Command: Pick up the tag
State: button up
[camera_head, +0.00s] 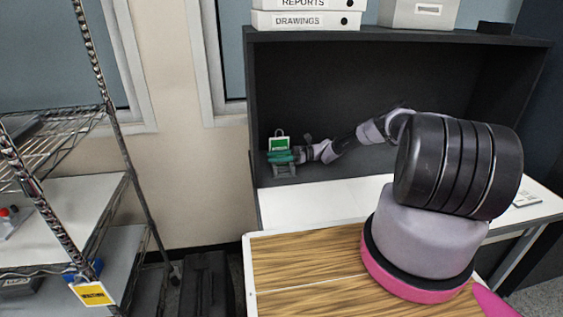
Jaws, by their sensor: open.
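A small green tag (279,144) with a pale border and a loop at its top shows in the head view. It is in the left part of the dark open cabinet, near its left wall. My gripper (281,160) is at the end of my outstretched arm, right at the tag's lower edge. Its teal and grey parts overlap the tag's bottom in the picture. The jaws are open. I cannot tell whether the tag lies between the fingers or touches them. What the tag stands on is hidden behind the gripper.
The dark cabinet (340,75) surrounds my forearm, with white binders (305,20) on top. A white worktop (310,203) lies in front of it. A wire shelf rack (75,190) stands at left, with a yellow tag (92,293) hanging from it.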

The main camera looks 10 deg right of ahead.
jog(key=shift+a, duration=0.15)
grip_shut()
jog(key=shift+r, duration=0.1)
